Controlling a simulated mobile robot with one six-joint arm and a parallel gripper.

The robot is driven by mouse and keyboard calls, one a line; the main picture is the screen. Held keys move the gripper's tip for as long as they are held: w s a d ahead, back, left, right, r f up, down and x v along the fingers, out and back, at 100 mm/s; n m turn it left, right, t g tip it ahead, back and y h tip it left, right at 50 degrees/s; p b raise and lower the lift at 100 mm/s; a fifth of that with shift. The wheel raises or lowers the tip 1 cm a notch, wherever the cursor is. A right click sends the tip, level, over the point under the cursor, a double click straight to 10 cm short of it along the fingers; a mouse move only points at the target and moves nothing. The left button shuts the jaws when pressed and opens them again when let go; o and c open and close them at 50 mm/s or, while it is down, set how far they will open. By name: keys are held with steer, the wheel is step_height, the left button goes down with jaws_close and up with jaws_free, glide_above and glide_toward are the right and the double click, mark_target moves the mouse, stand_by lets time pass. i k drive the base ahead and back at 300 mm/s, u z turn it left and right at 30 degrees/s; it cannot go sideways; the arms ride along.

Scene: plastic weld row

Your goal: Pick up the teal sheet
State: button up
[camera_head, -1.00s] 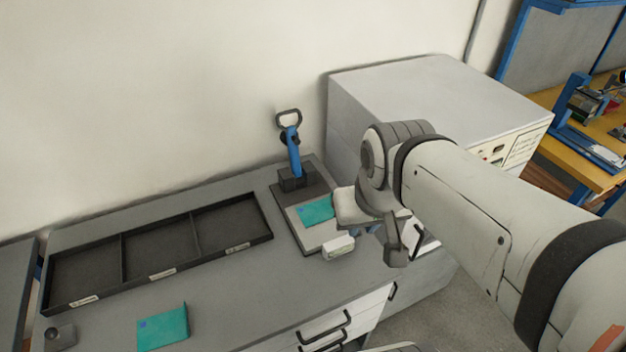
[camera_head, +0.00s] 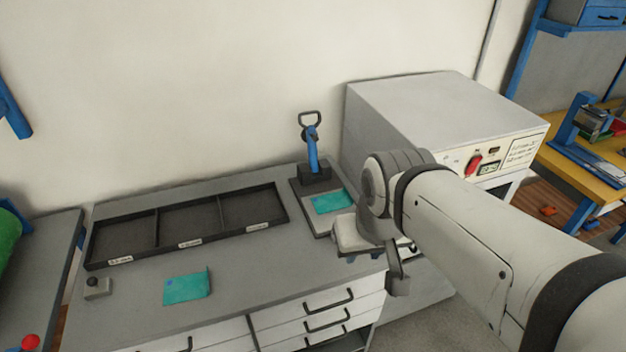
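One teal sheet (camera_head: 186,288) lies on the grey bench top in front of the black tray, with a raised right edge. A second teal sheet (camera_head: 332,202) lies on the plate of the blue-handled clamp fixture (camera_head: 313,160).
A black tray (camera_head: 158,228) with three compartments runs along the back of the bench. A small grey box with a button (camera_head: 97,288) stands at the left. A large grey machine (camera_head: 450,115) stands behind my arm. The bench between the front sheet and the fixture is clear.

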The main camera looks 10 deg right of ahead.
mark_target(327, 202)
steer(key=u, duration=1.7)
steer(key=k, duration=1.35)
steer(key=z, duration=1.3)
steer(key=i, duration=1.7)
steer(key=z, duration=0.1)
